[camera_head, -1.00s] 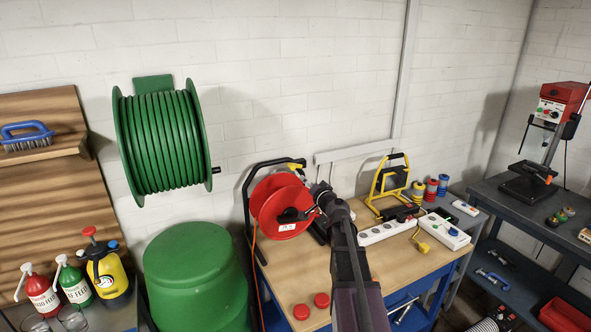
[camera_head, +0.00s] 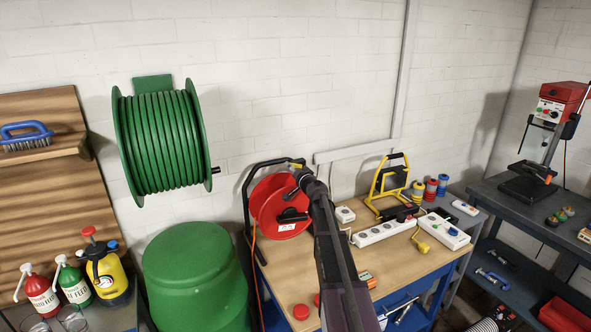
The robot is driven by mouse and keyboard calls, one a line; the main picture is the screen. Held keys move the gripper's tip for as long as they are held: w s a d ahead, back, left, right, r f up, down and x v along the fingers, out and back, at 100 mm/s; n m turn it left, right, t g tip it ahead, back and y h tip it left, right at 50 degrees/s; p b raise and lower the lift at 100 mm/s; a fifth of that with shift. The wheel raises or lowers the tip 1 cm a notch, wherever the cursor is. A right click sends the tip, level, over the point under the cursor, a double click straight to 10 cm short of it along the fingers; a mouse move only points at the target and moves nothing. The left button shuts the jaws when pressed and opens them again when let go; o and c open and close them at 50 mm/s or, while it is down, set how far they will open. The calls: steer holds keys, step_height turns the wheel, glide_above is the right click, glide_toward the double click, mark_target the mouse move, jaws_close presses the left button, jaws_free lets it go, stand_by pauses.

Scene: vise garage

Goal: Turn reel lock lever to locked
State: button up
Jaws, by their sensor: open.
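The red cable reel (camera_head: 268,204) stands on the wooden bench in a black tubular frame (camera_head: 247,190). A black part (camera_head: 291,216) sits on the reel's face; I cannot tell whether it is the lock lever or a crank handle. A small yellow part shows at the top right of the frame, close to my gripper, and may be the lever. My gripper (camera_head: 292,186) is in front of the reel's upper right, small and dark in this view. It is open and holds nothing that I can see. Whether it touches the reel or lever is not clear.
Right of my arm on the bench (camera_head: 386,260) are power strips (camera_head: 384,232), a yellow work lamp (camera_head: 389,188) and a socket box (camera_head: 345,214). Red caps (camera_head: 301,312) lie at the front left. A green barrel (camera_head: 195,270) stands left; a green hose reel (camera_head: 160,145) hangs above.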

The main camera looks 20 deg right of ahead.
steer(key=shift+c, duration=0.3)
jaws_close()
steer(key=shift+d+r, duration=0.1)
steer(key=shift+d, duration=0.05)
